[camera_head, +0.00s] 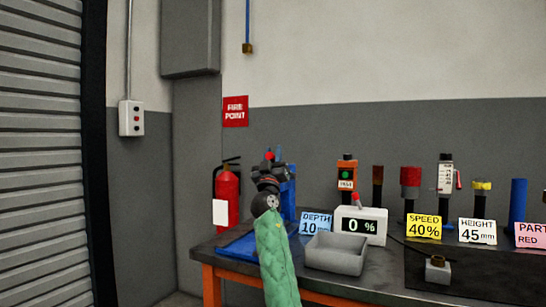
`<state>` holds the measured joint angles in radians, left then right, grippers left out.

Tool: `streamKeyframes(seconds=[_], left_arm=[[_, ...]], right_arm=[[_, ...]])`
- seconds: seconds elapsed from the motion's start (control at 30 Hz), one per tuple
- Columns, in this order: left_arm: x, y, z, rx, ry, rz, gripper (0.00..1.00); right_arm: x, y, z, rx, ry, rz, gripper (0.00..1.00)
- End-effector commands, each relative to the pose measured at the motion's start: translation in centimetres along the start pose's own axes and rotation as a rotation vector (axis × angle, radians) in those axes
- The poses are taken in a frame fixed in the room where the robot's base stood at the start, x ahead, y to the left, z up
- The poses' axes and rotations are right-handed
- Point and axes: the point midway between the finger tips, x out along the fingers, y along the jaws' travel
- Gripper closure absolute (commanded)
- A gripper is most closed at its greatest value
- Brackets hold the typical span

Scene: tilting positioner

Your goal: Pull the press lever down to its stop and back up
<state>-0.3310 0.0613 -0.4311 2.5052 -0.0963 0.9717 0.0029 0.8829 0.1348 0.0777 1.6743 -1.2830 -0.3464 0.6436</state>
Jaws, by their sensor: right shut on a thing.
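The blue press (289,190) stands at the left end of the workbench, on a blue base (240,246). It is partly hidden behind my right gripper (268,168). The gripper's arm, in a green quilted sleeve, reaches up from the bottom of the view. The gripper is shut at the press lever (269,156), of which only a small red part shows at the jaws. The exact grip is too small to make out. A white display (373,214) beside the press reads 0 %. My left gripper is not in view.
A grey tray (335,254) sits in front of the display. A blue DEPTH 10 card (315,222) stands beside the press. Several tools and cards, including SPEED 40% (424,227), line the bench's back right. A fire extinguisher (227,195) hangs behind the press.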

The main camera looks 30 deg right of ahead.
Motion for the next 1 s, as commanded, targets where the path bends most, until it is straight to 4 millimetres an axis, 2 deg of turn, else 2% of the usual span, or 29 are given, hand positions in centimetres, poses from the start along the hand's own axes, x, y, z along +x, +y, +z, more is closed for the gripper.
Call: streamKeyframes(seconds=[0.03, 0.47, 0.5, 0.6, 0.87, 1.0], left_arm=[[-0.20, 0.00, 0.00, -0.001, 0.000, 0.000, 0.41], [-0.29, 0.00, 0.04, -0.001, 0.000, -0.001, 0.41], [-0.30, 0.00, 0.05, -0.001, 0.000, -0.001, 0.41], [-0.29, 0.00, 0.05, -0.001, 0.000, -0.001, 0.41], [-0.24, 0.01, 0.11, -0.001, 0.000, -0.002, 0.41], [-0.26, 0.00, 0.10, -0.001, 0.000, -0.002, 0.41]], right_arm=[[-0.45, -0.30, 0.35, -0.001, -0.003, -0.004, 1.00], [-0.64, -0.42, 0.48, -0.001, -0.004, -0.005, 1.00], [-0.65, -0.42, 0.48, -0.001, -0.004, -0.005, 0.71], [-0.60, -0.39, 0.46, -0.001, -0.003, -0.005, 0.53], [-0.37, -0.21, 0.24, 0.000, -0.001, -0.003, 0.53], [-1.13, -0.24, 0.27, 0.000, -0.001, -0.003, 0.53]])
